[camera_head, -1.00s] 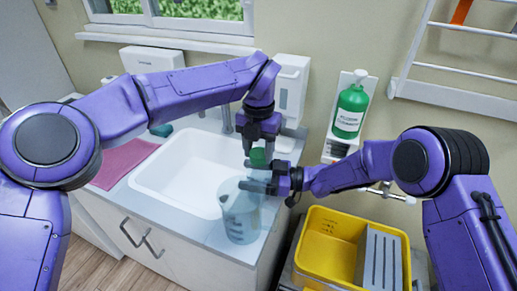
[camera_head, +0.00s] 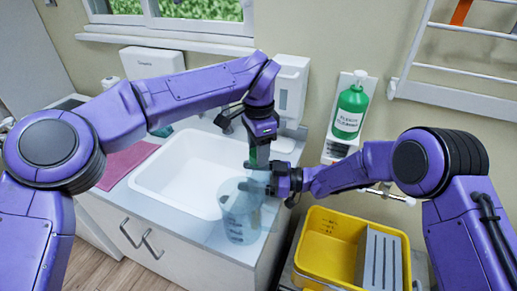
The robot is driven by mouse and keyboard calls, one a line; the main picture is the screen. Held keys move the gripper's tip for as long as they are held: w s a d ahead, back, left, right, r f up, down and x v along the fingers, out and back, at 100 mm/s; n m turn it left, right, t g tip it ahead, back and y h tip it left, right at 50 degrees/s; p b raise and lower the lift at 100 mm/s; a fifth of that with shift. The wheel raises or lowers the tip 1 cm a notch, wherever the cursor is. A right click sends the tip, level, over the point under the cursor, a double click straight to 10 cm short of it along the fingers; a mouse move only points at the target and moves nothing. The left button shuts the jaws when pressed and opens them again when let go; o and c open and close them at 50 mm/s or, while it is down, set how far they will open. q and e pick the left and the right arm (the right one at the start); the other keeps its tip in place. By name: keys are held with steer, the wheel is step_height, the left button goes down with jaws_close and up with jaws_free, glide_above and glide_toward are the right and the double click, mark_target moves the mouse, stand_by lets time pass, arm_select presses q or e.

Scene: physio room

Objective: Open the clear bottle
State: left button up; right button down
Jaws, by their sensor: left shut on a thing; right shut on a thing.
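The clear bottle (camera_head: 257,176) is see-through and hard to make out; its body is at my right gripper's fingers, just above and behind the clear jug. Its green cap (camera_head: 262,155) shows partly between my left gripper's dark fingers. My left gripper (camera_head: 260,158) points down from above and is shut on the cap. My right gripper (camera_head: 272,182) comes in from the right, just below it, and is shut on the bottle's body. The fingers hide much of the bottle. I cannot tell whether the cap is still seated on the neck.
A clear graduated jug (camera_head: 240,224) stands on the counter (camera_head: 208,232) right below the grippers. The white sink (camera_head: 175,180) is to its left. A yellow bin (camera_head: 325,245) is at lower right. A green pump bottle (camera_head: 350,110) hangs on the wall.

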arm_select(q)
steer(key=shift+r, duration=0.2)
stand_by(0.4)
steer(key=shift+r, duration=0.95)
steer(key=shift+r, duration=2)
arm_select(e)
jaws_free()
